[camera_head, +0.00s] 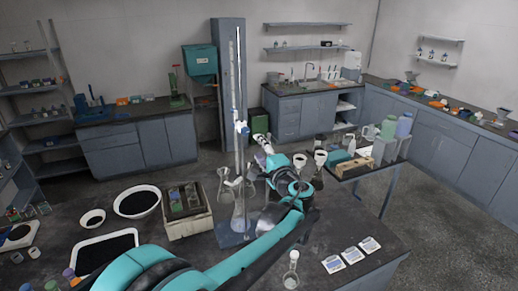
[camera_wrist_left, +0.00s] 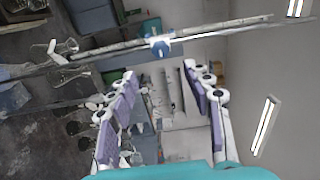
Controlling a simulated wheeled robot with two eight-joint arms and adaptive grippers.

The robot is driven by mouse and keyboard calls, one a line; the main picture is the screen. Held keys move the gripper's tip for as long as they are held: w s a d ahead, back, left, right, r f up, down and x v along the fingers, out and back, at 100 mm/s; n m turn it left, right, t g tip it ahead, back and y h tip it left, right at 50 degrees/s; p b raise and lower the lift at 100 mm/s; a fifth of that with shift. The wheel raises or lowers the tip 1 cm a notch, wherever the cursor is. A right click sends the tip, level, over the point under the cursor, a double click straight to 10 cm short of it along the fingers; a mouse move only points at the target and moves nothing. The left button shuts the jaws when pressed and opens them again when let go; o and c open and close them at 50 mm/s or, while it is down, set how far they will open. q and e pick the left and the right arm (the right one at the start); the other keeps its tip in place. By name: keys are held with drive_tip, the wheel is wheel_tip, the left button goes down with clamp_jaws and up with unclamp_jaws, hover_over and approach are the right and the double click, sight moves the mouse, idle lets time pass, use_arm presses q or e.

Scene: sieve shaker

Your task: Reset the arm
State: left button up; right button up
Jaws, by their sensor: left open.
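My left arm (camera_head: 245,262), teal and black, comes in from the lower left and reaches over the dark bench. Its gripper (camera_head: 262,149) is up beside the tall burette stand, on its right side, pointing away towards the back of the room. In the left wrist view, the two purple-padded fingers (camera_wrist_left: 163,98) are spread wide with nothing held between them. My right gripper does not show.
The bench holds a white bowl (camera_head: 137,203), a black-filled tray (camera_head: 101,253), a wooden box of jars (camera_head: 188,226), a small flask (camera_head: 291,270) and white cards (camera_head: 351,256). Glassware stands close to the arm. A side table (camera_head: 372,169) with bottles is at the right.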

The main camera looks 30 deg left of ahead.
use_arm(q)
drive_tip(key=s+d+f+n+g+h+b, duration=0.1)
drive_tip(key=s+f+n+g+h+b, duration=0.15)
drive_tip(key=s+f+b, duration=0.4)
drive_tip(key=s+d+f+n+g+h+b, duration=0.1)
drive_tip(key=s+f+n+h+b, duration=0.15)
drive_tip(key=s+f, duration=0.7)
drive_tip(key=s+d+f+n+h+b, duration=0.1)
drive_tip(key=s+d+f+h+b, duration=0.2)
drive_tip(key=f, duration=0.5)
drive_tip(key=s+d+f+n+h+b, duration=0.1)
drive_tip(key=s+d+f+h+b, duration=0.2)
drive_tip(key=s+d+f, duration=0.3)
drive_tip(key=s+d+f+n+g+h+b, duration=0.1)
drive_tip(key=s+d+f+b, duration=0.3)
drive_tip(key=f, duration=0.5)
drive_tip(key=shift+s+d+f+h, duration=0.15)
drive_tip(key=shift+d+f+h, duration=0.25)
drive_tip(key=shift+d+h, duration=0.4)
